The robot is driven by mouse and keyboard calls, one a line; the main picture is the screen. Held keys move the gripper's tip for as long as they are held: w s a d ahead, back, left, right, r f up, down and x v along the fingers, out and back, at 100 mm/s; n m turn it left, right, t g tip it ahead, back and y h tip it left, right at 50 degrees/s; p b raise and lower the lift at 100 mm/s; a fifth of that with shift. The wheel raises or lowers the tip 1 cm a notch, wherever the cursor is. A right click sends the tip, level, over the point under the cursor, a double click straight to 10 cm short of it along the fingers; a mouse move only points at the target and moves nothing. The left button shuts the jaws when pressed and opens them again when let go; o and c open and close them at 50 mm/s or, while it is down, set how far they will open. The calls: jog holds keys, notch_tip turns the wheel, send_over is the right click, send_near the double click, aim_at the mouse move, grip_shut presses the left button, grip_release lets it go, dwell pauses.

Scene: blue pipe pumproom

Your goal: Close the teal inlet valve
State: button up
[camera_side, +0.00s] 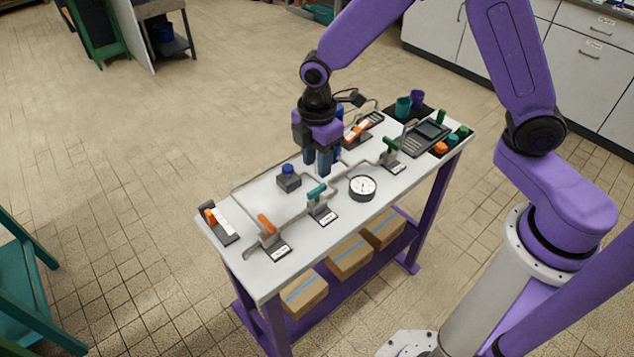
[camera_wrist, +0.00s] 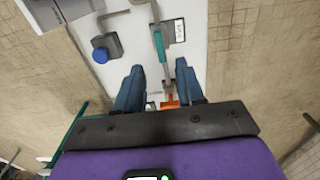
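The teal valve handle (camera_side: 316,193) stands on the pipework near the front middle of the bench, with a white label plate at its foot; the label text is too small to read. In the wrist view the teal handle (camera_wrist: 160,46) lies ahead of the fingers, slightly right of centre, with a label beside it. My gripper (camera_side: 318,166) points down above the bench, behind the teal handle in the side view and apart from it. In the wrist view my gripper (camera_wrist: 159,66) has its two blue fingers spread, with nothing held between them.
An orange-handled valve (camera_side: 266,225) stands to the left and a green-handled valve (camera_side: 390,146) to the right. A round gauge (camera_side: 362,188) sits right of the teal handle. A grey box with a blue knob (camera_side: 289,180) stands behind it. Cups (camera_side: 404,107) stand at the far end.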

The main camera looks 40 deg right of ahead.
aim_at(317, 188)
notch_tip(317, 188, down, 7)
jog(key=shift+f, duration=0.15)
dwell(0.4)
grip_shut()
